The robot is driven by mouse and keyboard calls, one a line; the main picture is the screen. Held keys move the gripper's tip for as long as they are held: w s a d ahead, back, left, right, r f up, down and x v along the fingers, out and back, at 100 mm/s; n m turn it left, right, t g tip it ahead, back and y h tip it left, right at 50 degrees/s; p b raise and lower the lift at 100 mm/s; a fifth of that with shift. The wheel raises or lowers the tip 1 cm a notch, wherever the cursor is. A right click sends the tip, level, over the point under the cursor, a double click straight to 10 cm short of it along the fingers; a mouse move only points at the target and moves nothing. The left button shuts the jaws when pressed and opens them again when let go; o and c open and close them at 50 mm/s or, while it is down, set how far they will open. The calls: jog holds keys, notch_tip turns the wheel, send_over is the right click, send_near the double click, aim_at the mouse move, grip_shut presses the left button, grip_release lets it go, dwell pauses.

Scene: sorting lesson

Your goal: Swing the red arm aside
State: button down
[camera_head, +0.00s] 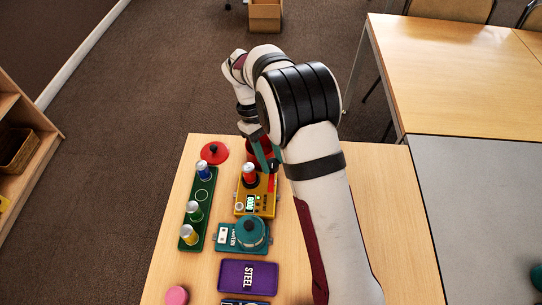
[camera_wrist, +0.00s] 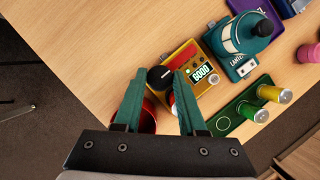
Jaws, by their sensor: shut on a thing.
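The red arm (camera_head: 271,183) lies along the right side of a yellow box (camera_head: 243,206) with a lit display. In the wrist view the red arm (camera_wrist: 183,54) runs over the yellow box (camera_wrist: 203,92) to a round black knob (camera_wrist: 158,77). My gripper (camera_wrist: 160,78) has its two green fingers on either side of that knob, shut on it. In the head view my gripper (camera_head: 270,166) is at the far end of the arm, and its fingers partly hide the knob. A red can (camera_head: 249,174) with a silver top stands on the yellow box.
A green rack (camera_head: 198,210) with cans is at the left. A teal device (camera_head: 228,240) and a purple STEEL tray (camera_head: 247,275) are nearer. A red lid (camera_head: 214,153) lies at the far left; a red pot (camera_wrist: 148,115) is close to my fingers.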

dwell(0.5)
jog(key=shift+c, duration=2.4)
grip_release()
jog(key=shift+r, duration=0.1)
jog(key=v, duration=1.5)
jog(key=shift+a+r, duration=0.15)
jog(key=shift+r, duration=0.15)
